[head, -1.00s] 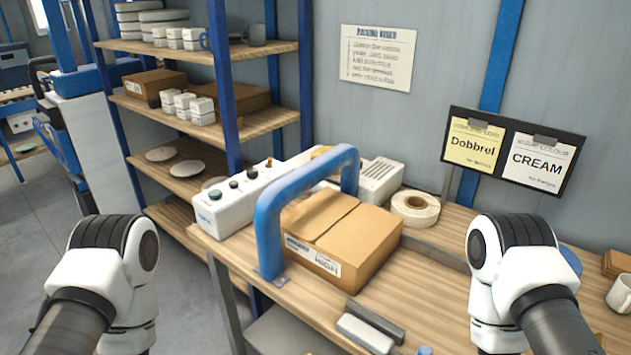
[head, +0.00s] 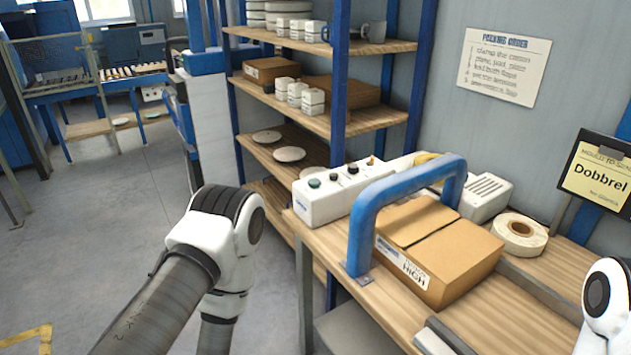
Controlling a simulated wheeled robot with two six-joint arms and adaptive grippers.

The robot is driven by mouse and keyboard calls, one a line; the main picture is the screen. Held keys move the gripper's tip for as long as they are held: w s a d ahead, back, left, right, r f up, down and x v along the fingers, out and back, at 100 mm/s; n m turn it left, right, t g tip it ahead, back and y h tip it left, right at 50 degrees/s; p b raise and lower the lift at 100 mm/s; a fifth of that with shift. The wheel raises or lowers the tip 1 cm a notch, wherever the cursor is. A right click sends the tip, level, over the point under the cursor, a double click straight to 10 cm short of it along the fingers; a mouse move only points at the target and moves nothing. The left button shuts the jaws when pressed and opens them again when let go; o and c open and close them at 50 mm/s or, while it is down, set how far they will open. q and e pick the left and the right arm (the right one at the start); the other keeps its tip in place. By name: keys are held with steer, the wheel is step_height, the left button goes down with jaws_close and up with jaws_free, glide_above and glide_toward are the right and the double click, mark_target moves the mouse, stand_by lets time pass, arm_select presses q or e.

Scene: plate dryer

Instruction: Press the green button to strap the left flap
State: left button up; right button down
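A white control box (head: 325,205) stands on the wooden bench behind and left of the blue arch. The green button (head: 314,183) is at the left end of its top, with dark knobs and a small orange part further right. A closed cardboard box (head: 455,262) with a "HIGH" label lies on the bench, partly behind and under the blue arch (head: 362,225). A seam runs across its top between two flaps. My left arm shows at the lower left, in front of the bench, and part of my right arm at the right edge. Neither gripper shows.
A roll of tape (head: 520,232) lies right of the cardboard box. A shelf (head: 365,120) with cups, plates and boxes stands behind the bench. A "Dobbrel" sign (head: 598,175) is at the right. The grey floor (head: 110,220) on the left is open.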

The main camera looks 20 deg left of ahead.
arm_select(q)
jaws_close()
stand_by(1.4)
